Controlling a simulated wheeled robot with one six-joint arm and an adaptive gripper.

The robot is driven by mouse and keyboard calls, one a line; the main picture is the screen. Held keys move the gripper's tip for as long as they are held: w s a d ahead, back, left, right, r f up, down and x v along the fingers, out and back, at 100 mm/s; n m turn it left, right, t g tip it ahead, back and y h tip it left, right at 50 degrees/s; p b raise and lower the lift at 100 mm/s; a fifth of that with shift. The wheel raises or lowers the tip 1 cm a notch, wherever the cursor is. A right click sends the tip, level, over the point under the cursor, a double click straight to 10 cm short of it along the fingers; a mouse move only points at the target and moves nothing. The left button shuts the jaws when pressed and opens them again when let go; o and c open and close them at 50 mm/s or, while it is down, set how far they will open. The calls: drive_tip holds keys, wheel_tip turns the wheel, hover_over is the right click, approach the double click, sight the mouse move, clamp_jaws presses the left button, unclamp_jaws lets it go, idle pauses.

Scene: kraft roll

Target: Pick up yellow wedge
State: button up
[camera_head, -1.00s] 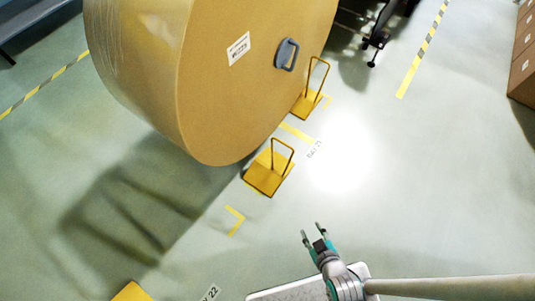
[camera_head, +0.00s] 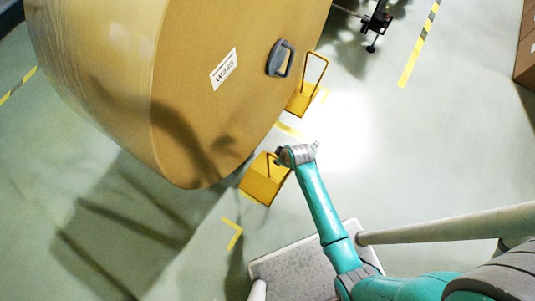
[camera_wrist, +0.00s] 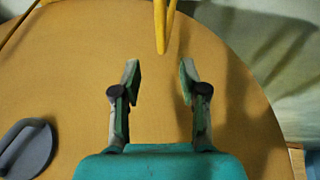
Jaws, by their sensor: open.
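Two yellow wedges with upright loop handles stand on the floor by the big brown roll (camera_head: 190,90). The nearer yellow wedge (camera_head: 262,187) is at the roll's lower edge, partly covered by my arm's end. The farther yellow wedge (camera_head: 301,101) is higher up and clear of the arm. In the wrist view a yellow bar (camera_wrist: 161,28), apparently a wedge handle, reaches down from the top edge, beyond the fingertips. My gripper (camera_wrist: 160,78) is open and empty, with the roll's flat face behind it. In the head view its fingers are hard to make out.
A grey core handle (camera_head: 280,58) sticks out of the roll's face; it also shows at lower left in the wrist view (camera_wrist: 27,148). Yellow tape (camera_head: 233,233) marks the floor. A dark stand (camera_head: 375,25) is beyond.

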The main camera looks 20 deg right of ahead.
sight(275, 156)
drive_tip(key=shift+x, duration=4.65)
drive_tip(key=shift+s, duration=0.15)
clamp_jaws()
